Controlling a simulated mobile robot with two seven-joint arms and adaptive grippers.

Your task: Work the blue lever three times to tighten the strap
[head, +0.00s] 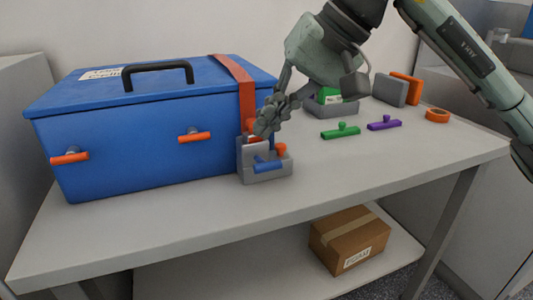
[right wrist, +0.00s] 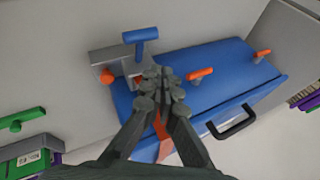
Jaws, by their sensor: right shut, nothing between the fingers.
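The blue lever (head: 267,163) is a bar on the front of a grey ratchet block (head: 266,178) at the right front corner of the blue box. It also shows in the right wrist view (right wrist: 140,36), beyond my fingertips. The orange-red strap (head: 234,78) runs over the box lid and down its front to the block. My right gripper (head: 266,122) is shut and empty, just above the block and in front of the strap; it also shows in the right wrist view (right wrist: 161,90). The fingers hide part of the strap's lower end. My left gripper is not in view.
The blue box (head: 150,150) has orange latches and a black handle (head: 158,70). A cardboard box (head: 349,240) sits on the lower shelf. The table front is clear.

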